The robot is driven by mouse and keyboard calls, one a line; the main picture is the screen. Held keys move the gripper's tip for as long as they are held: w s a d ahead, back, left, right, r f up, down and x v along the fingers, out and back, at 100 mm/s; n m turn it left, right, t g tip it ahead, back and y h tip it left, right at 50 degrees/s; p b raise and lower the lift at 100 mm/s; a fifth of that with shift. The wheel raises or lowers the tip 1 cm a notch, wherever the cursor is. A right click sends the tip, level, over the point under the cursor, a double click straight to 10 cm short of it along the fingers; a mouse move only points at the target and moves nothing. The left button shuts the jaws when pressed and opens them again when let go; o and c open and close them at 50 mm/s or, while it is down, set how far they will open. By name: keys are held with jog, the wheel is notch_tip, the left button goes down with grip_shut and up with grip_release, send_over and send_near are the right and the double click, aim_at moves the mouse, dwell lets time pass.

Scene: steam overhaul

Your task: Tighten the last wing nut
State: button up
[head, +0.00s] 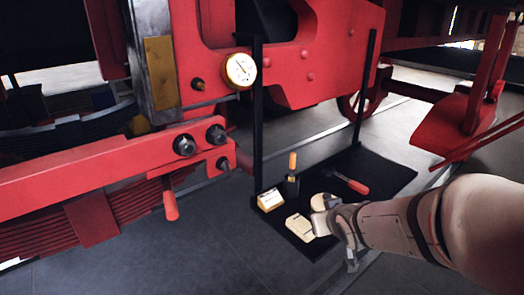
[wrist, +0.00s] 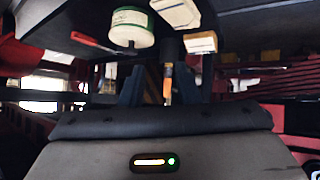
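I cannot pick out a wing nut for certain in either view. A red beam on the locomotive carries dark round bolt ends (head: 184,145), and a red handle (head: 170,205) hangs below it. My gripper (head: 338,238) is over the front of the black shelf in the head view, near a cream block and a round tin. In the wrist view my gripper (wrist: 168,82) shows two dark fingers set apart. An orange-handled tool (wrist: 168,84) appears between them, but the head view shows it (head: 292,162) upright on the shelf, away from the gripper.
The black shelf (head: 385,178) hangs on dark posts and also holds a cream block (head: 299,228), a round tin (head: 322,201), a small box (head: 270,200) and a red-handled tool (head: 356,187). A pressure gauge (head: 240,70) sits above. The floor (head: 190,250) left of the shelf is clear.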

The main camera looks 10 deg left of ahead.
jog(key=w+a+r+n+t+y+p, duration=0.1)
jog(key=w+a+r+n+y, duration=0.15)
jog(key=a, duration=0.35)
jog(key=w+a+r+n+t+y+p, duration=0.1)
jog(key=w+a+y+p, duration=0.15)
jog(key=a, duration=0.35)
jog(key=n+y, duration=0.3)
jog(key=y, duration=0.3)
send_near(231, 169)
jog(key=p+x, duration=0.3)
jog(key=x, duration=0.5)
jog(key=shift+w+a+r, duration=0.1)
jog(key=shift+a, duration=0.15)
jog(key=shift+c, duration=0.4)
grip_shut()
jog(key=shift+d, duration=0.1)
